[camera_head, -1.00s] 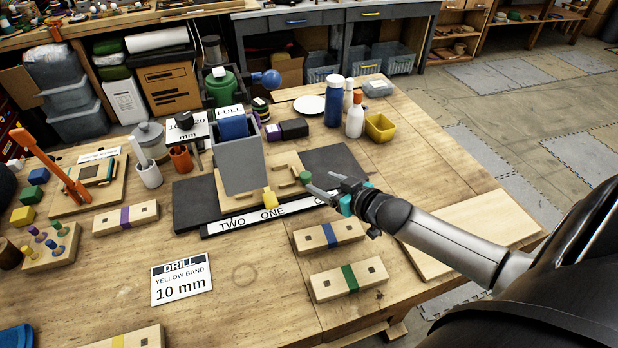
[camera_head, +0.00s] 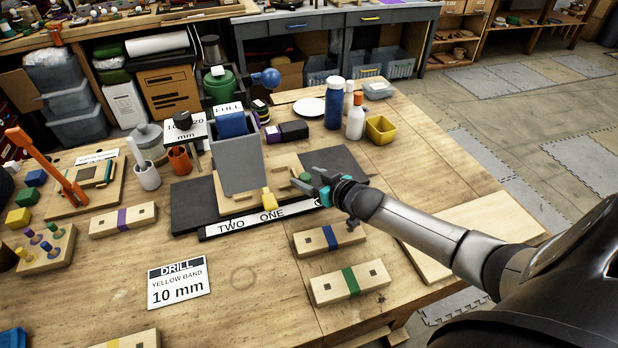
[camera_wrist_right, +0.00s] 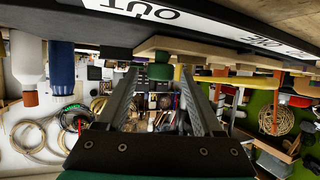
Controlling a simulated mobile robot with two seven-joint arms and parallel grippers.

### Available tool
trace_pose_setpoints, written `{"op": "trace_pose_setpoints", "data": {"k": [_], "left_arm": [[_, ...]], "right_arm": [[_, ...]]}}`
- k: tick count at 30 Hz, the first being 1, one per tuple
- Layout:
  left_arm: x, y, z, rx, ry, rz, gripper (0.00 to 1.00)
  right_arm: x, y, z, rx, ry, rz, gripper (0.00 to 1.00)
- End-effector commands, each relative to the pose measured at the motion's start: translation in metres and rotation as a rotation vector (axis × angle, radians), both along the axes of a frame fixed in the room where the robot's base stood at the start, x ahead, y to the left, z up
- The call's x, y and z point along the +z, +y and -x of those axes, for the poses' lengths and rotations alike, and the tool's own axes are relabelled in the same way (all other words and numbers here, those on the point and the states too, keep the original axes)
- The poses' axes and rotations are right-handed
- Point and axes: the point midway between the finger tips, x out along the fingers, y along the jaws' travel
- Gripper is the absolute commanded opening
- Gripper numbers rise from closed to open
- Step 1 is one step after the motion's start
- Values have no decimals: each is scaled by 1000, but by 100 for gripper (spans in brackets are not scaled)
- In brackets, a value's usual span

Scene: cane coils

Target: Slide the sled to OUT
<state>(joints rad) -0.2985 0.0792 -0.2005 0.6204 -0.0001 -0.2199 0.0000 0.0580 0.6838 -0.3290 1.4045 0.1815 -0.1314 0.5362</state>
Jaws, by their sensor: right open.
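The sled is a wooden board (camera_head: 224,203) carrying an upright grey bin (camera_head: 238,168). It sits on a dark track (camera_head: 193,206) whose front strip reads TWO and ONE (camera_head: 250,221). A green knob (camera_head: 305,177) is at the sled's right end and a yellow peg (camera_head: 269,198) at its front. My right gripper (camera_head: 309,180) is open at the green knob. In the right wrist view, the knob (camera_wrist_right: 160,70) shows between the open fingertips; contact cannot be told. The OUT label (camera_wrist_right: 147,11) shows there, but my arm hides it in the head view. My left gripper is not in view.
Blocks with a blue band (camera_head: 330,237) and a green band (camera_head: 350,282) lie in front of the track. A blue bottle (camera_head: 333,103), a white bottle (camera_head: 356,117) and a yellow bin (camera_head: 380,129) stand behind right. Bare dark track lies right of the sled.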

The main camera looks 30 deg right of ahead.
Motion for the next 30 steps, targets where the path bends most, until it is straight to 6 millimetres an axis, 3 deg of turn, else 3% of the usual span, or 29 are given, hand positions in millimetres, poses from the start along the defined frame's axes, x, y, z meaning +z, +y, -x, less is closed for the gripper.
{"op": "trace_pose_setpoints", "data": {"k": [2, 18, 30], "left_arm": [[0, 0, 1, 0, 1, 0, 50], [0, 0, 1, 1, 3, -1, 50], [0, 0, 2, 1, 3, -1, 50]], "right_arm": [[0, 0, 0, 0, 0, 0, 62], [0, 0, 0, 0, 0, 0, 2], [0, 0, 0, 0, 0, 0, 0]]}}
